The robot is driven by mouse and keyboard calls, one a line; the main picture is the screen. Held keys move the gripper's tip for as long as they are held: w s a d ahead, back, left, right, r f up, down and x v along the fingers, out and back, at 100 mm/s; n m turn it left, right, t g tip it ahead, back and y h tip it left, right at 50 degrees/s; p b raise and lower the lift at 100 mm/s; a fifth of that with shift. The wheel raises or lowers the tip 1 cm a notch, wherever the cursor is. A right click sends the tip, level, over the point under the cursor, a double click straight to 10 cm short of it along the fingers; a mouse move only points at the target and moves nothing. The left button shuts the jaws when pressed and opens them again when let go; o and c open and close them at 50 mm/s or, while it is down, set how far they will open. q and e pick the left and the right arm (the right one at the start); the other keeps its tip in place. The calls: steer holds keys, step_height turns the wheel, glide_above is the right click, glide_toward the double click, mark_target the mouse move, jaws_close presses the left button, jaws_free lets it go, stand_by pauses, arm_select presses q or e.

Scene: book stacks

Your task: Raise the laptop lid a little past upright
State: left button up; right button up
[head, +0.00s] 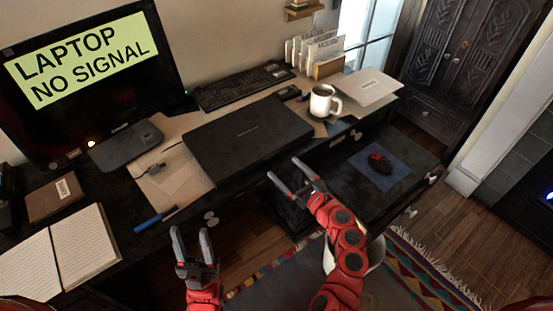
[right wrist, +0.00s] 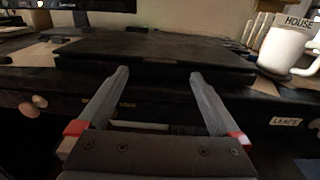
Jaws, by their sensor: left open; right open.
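The black laptop (head: 246,134) lies closed on the desk in the head view, its front edge facing me. In the right wrist view the laptop (right wrist: 155,50) shows edge-on, straight ahead of the fingers. My right gripper (head: 287,173) is open and empty, just in front of the laptop's front edge and apart from it. Its two fingers (right wrist: 157,85) point toward that edge in the right wrist view. My left gripper (head: 190,232) is open and empty, in front of the desk, to the left of and nearer than the laptop.
A white mug (head: 321,101) stands right of the laptop, with a silver closed device (head: 368,88) beyond. A keyboard (head: 242,86) lies behind. A monitor (head: 85,75), a blue pen (head: 155,219) and an open notebook (head: 60,250) are left. A pulled-out surface holds a mouse (head: 379,162).

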mark_target(277, 168)
steer(key=x, duration=0.5)
steer(key=shift+w+a, duration=0.1)
steer(key=shift+w, duration=0.1)
jaws_close()
stand_by(0.3)
